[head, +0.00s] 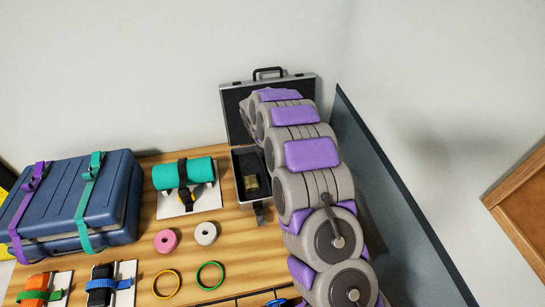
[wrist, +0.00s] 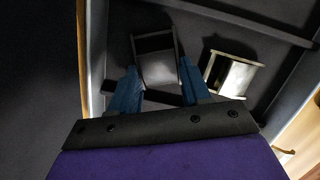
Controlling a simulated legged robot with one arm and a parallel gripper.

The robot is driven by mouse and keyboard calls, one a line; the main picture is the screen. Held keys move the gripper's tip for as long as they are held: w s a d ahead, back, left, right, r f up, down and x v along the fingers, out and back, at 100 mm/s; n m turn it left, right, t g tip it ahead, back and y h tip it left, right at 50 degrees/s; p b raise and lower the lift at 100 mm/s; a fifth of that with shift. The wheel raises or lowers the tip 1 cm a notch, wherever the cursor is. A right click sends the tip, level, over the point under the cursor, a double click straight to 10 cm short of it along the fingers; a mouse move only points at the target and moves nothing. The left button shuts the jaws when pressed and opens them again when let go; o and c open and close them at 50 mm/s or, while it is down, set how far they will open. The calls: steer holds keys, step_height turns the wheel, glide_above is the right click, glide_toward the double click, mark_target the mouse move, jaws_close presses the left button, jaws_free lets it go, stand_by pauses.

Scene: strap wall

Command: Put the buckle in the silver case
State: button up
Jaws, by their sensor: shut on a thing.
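The silver case (head: 233,118) stands open at the back right of the bench, its dark-lined lid raised against the wall. My gripper (wrist: 158,66) is shut on a dark, frame-shaped buckle (wrist: 154,43), held between its blue fingers. In the wrist view, the held buckle is over the dark interior of the case. I cannot tell whether it touches the floor. A brass-coloured buckle (wrist: 230,75) lies in the case to the right of the fingers; it also shows in the head view (head: 251,183). My arm hides the gripper and the right part of the case in the head view.
A blue case (head: 75,200) with purple and teal straps stands at the left. A teal roll (head: 190,173) lies on a white plate. Pink (head: 166,241) and white (head: 205,233) rolls and two rings lie in front. A dark panel (head: 385,190) bounds the right.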

steer(key=shift+s+d+f, duration=0.1)
steer(key=shift+s+f, duration=0.45)
steer(key=shift+f, duration=0.25)
steer(key=o, duration=1.2)
steer(key=shift+s+f+g, duration=0.1)
steer(key=shift+g, duration=0.2)
steer(key=shift+o, duration=0.4)
steer(key=s+a+r+p, duration=0.1)
steer(key=a+r+p, duration=0.2)
steer(key=r, duration=1.4)
steer(key=shift+a+r+p, duration=0.15)
steer(key=shift+r+p, duration=0.1)
steer(key=shift+p, duration=0.05)
steer(key=shift+s+r, duration=0.1)
steer(key=shift+r, duration=0.45)
